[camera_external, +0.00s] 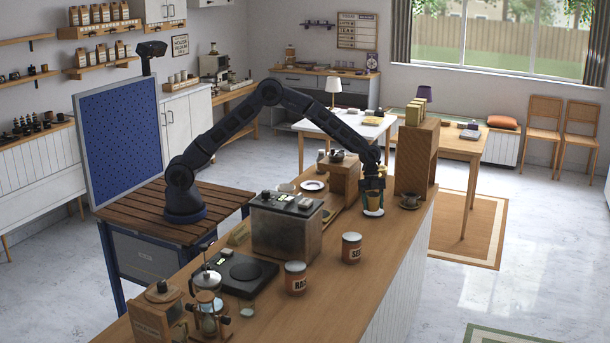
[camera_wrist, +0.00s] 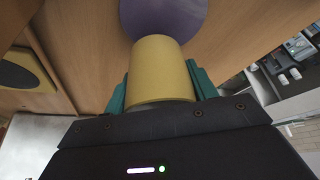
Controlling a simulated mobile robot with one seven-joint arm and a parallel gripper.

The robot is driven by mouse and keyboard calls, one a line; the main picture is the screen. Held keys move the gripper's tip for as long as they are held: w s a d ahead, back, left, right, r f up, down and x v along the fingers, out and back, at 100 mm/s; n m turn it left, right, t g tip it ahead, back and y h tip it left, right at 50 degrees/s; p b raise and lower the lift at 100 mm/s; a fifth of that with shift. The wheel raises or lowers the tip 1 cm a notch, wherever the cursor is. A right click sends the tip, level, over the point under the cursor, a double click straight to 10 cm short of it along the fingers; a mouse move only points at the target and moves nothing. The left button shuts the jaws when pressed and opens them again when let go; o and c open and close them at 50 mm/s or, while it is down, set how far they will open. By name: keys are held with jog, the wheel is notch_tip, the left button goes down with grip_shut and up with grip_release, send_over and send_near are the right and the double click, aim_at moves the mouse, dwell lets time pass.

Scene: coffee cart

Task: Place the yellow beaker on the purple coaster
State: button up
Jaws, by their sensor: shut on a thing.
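The yellow beaker (camera_wrist: 160,68) sits between the green fingers of my gripper (camera_wrist: 160,90), which is shut on it. In the external view, my gripper (camera_external: 374,181) holds the beaker (camera_external: 372,199) low over the right part of the wooden counter. The purple coaster (camera_wrist: 164,16) shows at the top of the wrist view, just beyond the beaker, whose far end overlaps the coaster's edge in the picture. A pale round shape shows right below the beaker in the external view. I cannot tell whether the beaker touches anything beneath it.
A coffee grinder-like wooden box (camera_external: 344,178) and a plate (camera_external: 313,185) are to the left. Two labelled jars (camera_external: 351,248) stand nearer on the counter.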

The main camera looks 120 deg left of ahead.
jog(key=shift+f, duration=1.1)
jog(key=o, duration=1.1)
jog(key=shift+f, duration=0.1)
jog(key=v, duration=1.2)
jog(key=shift+r, duration=0.25)
